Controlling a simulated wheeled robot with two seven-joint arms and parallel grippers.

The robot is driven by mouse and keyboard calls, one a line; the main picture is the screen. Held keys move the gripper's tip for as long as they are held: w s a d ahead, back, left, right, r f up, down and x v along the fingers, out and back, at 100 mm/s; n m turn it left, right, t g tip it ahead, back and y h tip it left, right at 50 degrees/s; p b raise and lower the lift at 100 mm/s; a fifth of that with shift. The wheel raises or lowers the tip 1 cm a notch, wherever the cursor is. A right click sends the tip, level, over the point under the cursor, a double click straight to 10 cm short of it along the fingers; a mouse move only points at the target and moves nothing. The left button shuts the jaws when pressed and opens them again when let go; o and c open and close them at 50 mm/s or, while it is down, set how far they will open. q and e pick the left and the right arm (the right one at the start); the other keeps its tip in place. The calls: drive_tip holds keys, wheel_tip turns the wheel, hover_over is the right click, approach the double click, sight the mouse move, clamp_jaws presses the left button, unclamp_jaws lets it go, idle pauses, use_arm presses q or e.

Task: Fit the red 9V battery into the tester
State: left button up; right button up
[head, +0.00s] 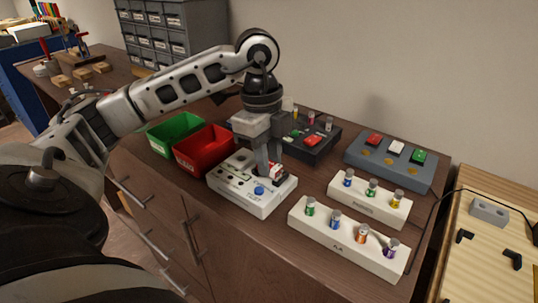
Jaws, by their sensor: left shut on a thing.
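The white tester (236,196) lies on the wooden bench top and has a blue round part near its front edge. My left gripper (269,172) points down over the tester's right side and is shut on the red battery (279,171). Only a small red and white part of the battery shows beside the fingers. The fingers hide the rest, so I cannot tell how far it sits in the tester's dark slot. My right gripper is not in view.
A red bin (203,150) and a green bin (174,132) stand left of the tester. A dark tray (326,148) stands behind.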

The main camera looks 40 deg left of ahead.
use_arm(q)
drive_tip(key=shift+f, duration=0.4)
drive_tip(key=o, duration=1)
drive_tip(key=shift+c, duration=0.2)
drive_tip(key=shift+o, duration=0.3)
drive_tip(key=shift+f, duration=0.1)
